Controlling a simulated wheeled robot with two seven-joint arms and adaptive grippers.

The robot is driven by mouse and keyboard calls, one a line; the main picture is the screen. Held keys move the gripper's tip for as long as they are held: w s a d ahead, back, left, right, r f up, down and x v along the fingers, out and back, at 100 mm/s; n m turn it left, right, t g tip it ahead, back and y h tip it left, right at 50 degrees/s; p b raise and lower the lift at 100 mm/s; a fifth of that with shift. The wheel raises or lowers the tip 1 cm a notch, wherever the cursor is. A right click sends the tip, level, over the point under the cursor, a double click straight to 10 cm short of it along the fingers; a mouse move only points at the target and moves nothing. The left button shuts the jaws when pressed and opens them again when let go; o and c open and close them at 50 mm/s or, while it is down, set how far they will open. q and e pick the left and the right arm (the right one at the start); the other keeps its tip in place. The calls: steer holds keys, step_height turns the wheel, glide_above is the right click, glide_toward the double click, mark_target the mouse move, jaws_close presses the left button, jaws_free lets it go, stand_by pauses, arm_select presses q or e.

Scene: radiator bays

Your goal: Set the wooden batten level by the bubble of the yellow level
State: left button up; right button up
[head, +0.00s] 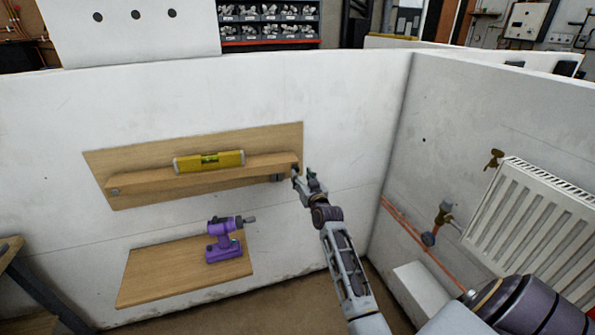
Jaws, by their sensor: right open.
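The wooden batten (140,184) runs across a wooden board (110,160) on the white wall, and its right end sits higher in the picture than its left. The yellow level (190,164) rests on top of the batten near its middle. Its green vial (209,158) faces me, but the bubble's position is too small to tell. My right gripper (302,178) is open at the right end of the batten, close to a small dark bracket (278,178). I cannot tell whether it touches the batten. My left gripper is not in view.
A purple drill (228,243) stands on a lower wooden shelf (160,279) below the batten. A white radiator (530,215) with a brass valve (445,212) and copper pipes (408,234) is on the right wall. The wall between batten and corner is bare.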

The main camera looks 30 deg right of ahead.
mark_target(297, 168)
steer(key=shift+x, duration=2.85)
jaws_close()
